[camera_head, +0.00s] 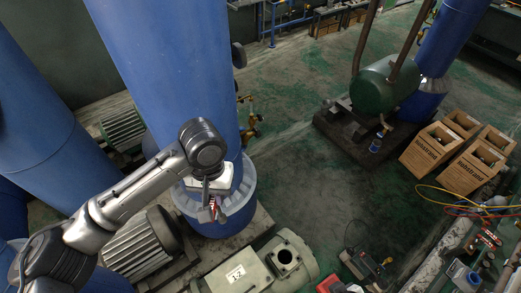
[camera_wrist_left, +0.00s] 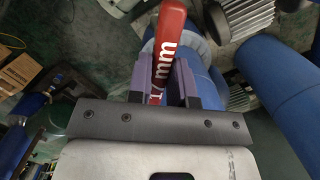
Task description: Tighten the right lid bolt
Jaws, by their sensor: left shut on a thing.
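My left gripper (camera_head: 212,204) is in front of the big blue column. It is shut on a red tool (camera_head: 214,210), of which only a small part shows in the head view. In the left wrist view the gripper's fingers (camera_wrist_left: 162,92) clamp the tool's red handle (camera_wrist_left: 168,45), which has white "mm" lettering. The tool's working end is not clear. A grey-green machine (camera_head: 248,275) with a round opening on top lies below and right of the gripper, apart from it. I cannot make out the right lid bolt. My right gripper is not in view.
The blue column (camera_head: 180,80) stands close behind my left gripper. A finned motor (camera_head: 140,246) is below my left arm. A corded tool (camera_head: 364,264) lies right of the machine. Cardboard boxes (camera_head: 432,150) and a green tank (camera_head: 375,90) stand farther right. The middle floor is mostly clear.

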